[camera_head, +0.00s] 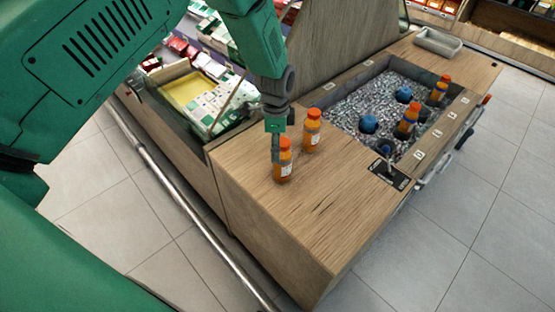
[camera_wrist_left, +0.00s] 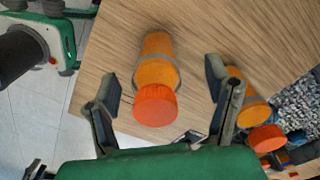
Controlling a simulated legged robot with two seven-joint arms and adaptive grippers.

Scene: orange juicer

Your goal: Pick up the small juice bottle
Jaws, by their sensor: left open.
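A small orange juice bottle with an orange-red cap (camera_head: 284,171) stands upright on the wooden counter (camera_head: 285,230). My left gripper (camera_head: 276,150) is right at this bottle, partly in front of it in the head view. In the left wrist view the bottle (camera_wrist_left: 156,72) lies between the two spread fingers of the left gripper (camera_wrist_left: 163,80), with a visible gap on both sides. A second similar bottle (camera_head: 312,136) stands just behind and to the right. In the left wrist view this second bottle (camera_wrist_left: 245,95) is outside the right finger, partly hidden by it. My right gripper is not seen.
A sunken ice-like bin (camera_head: 350,107) right of the bottles holds more orange bottles (camera_head: 409,122) and blue round items (camera_head: 368,123). A bin of cartons (camera_head: 205,95) is at the left. An upright wooden panel (camera_head: 345,40) stands behind. The counter's front is clear.

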